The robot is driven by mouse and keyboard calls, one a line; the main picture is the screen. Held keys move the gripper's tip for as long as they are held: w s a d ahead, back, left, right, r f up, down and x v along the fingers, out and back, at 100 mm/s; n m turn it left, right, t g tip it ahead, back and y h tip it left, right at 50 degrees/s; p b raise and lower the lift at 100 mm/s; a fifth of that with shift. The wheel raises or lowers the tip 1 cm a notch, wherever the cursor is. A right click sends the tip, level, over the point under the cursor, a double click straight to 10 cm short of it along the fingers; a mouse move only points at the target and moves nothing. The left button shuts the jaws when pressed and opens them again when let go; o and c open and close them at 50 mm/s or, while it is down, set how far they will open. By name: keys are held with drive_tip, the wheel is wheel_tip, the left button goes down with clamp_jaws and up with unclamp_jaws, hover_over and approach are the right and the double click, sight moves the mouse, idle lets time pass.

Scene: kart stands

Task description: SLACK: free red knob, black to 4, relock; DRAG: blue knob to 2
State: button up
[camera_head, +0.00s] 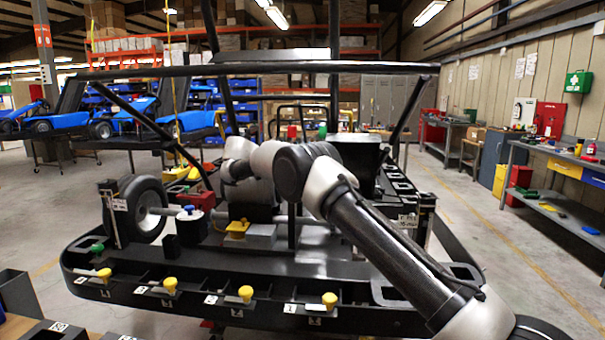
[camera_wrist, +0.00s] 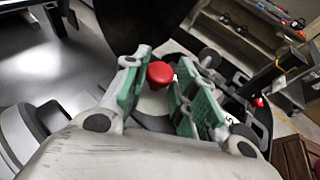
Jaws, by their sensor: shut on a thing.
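In the wrist view my gripper (camera_wrist: 158,92) has its two green-padded fingers on either side of a red knob (camera_wrist: 160,73). The knob's round top shows between the pads, and a pale part lies below it. In the head view my arm reaches over the kart stand (camera_head: 340,268), and I cannot make out the fingers there. I cannot pick out the black knob or any scale numbers.
Several yellow knobs (camera_head: 246,293) line the stand's front rail, with a green one (camera_head: 97,247) at its left. A wheel (camera_head: 142,209) stands at the left. A dark bar (camera_head: 250,69) spans above. A workbench (camera_head: 560,160) is at right, with clear floor (camera_head: 470,215) between.

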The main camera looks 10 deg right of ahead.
drive_tip(key=shift+m+g, duration=0.4)
drive_tip(key=shift+g, duration=0.1)
drive_tip(key=o, duration=1)
drive_tip(key=shift+n+t, duration=0.3)
drive_tip(key=shift+t, duration=0.1)
